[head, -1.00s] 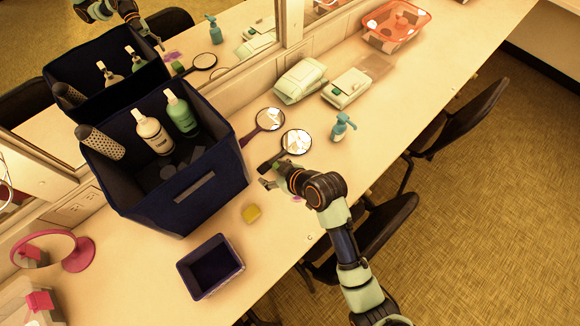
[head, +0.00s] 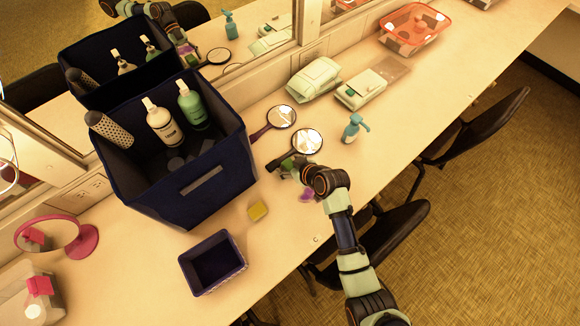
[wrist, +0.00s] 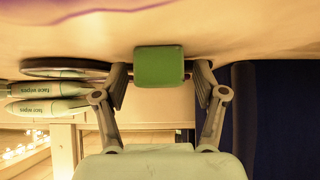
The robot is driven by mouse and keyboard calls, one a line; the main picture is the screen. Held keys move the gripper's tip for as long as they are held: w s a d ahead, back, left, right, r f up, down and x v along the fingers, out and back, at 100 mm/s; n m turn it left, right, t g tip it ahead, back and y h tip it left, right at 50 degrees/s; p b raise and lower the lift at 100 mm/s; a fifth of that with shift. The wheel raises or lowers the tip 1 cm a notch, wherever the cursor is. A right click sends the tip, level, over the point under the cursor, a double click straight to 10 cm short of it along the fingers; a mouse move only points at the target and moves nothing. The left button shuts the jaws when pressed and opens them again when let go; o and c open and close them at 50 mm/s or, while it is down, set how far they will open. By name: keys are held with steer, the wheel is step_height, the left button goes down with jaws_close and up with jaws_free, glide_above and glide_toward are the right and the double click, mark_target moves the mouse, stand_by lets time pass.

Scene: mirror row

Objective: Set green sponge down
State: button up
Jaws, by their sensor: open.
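The green sponge (wrist: 159,66) is a small block between the two fingers of my open gripper (wrist: 161,74) in the wrist view. A gap shows on each side of it. In the head view my gripper (head: 286,168) is low over the counter, right of the large navy bin and just below the nearer hand mirror. There the sponge is mostly hidden, with only a bit of green at the fingers. I cannot tell whether its underside touches the counter.
The navy bin (head: 205,195) holds bottles and a brush. A small navy tray (head: 213,268) and a yellow sponge (head: 258,211) lie in front. Two hand mirrors (head: 306,141), a teal spray bottle (head: 354,128), a purple item (head: 306,195) and wipes packs (head: 314,78) are nearby.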

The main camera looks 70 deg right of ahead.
mark_target(290, 165)
steer(key=shift+c, duration=0.2)
steer(key=c, duration=1)
steer(key=shift+o, duration=0.2)
steer(key=shift+r, duration=0.1)
step_height(290, 165, up, 20)
steer(key=p, duration=0.2)
steer(key=shift+p, duration=0.3)
